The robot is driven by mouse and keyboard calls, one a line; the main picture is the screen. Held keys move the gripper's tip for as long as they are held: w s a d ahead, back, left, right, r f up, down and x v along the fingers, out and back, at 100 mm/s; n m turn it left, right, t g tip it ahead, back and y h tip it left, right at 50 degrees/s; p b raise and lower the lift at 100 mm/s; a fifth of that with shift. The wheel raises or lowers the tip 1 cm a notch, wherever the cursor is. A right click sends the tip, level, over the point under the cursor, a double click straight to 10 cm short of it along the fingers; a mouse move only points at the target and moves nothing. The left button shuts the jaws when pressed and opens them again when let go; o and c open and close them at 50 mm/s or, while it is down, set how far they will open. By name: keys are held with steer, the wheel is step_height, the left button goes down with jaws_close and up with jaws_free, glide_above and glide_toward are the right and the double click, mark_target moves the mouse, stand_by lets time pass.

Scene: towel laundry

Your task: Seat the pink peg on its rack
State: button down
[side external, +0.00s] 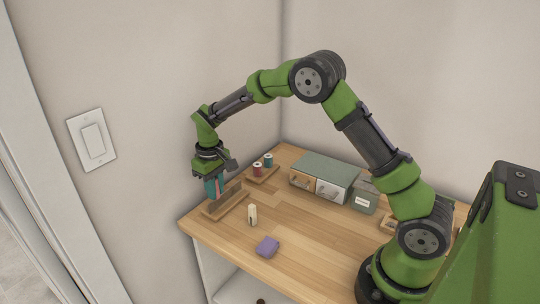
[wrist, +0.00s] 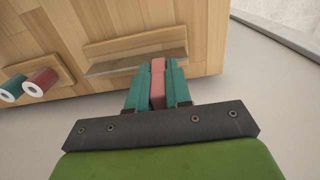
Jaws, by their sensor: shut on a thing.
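My gripper (side external: 215,190) points down over the left end of the desk, with its teal fingers shut on the pink peg (wrist: 157,84). The peg shows as a thin pink strip between the fingers in the side view (side external: 219,187). The wooden rack (side external: 229,203), a low base with an upright board, lies by the desk's left edge. It also shows in the wrist view (wrist: 115,45), just beyond the peg's tip. In the side view the fingers overlap the rack. I cannot tell whether the peg touches it.
A red spool (side external: 257,170) and a teal spool (side external: 268,160) stand on a small wooden base behind the rack. A cream upright object (side external: 252,215) and a purple block (side external: 267,246) are in front. A drawer unit (side external: 325,172) and a grey-green box (side external: 364,198) stand at the back.

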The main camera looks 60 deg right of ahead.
steer(key=shift+f, duration=0.4)
steer(key=shift+c, duration=2.4)
jaws_free()
steer(key=shift+r, duration=3.55)
steer(key=s+r+m+t, duration=0.1)
steer(key=s+r, duration=0.3)
steer(key=s, duration=0.4)
steer(key=s+a+r+m+t+y, duration=0.1)
steer(key=s+r+t, duration=0.2)
steer(key=s, duration=0.6)
steer(key=s+a+r+m+t+y, duration=0.1)
steer(key=s+r+m+t, duration=0.1)
steer(key=s+r, duration=0.3)
steer(key=s+t, duration=0.1)
steer(key=s, duration=0.3)
steer(key=shift+a+r, duration=0.15)
steer(key=shift+r, duration=0.25)
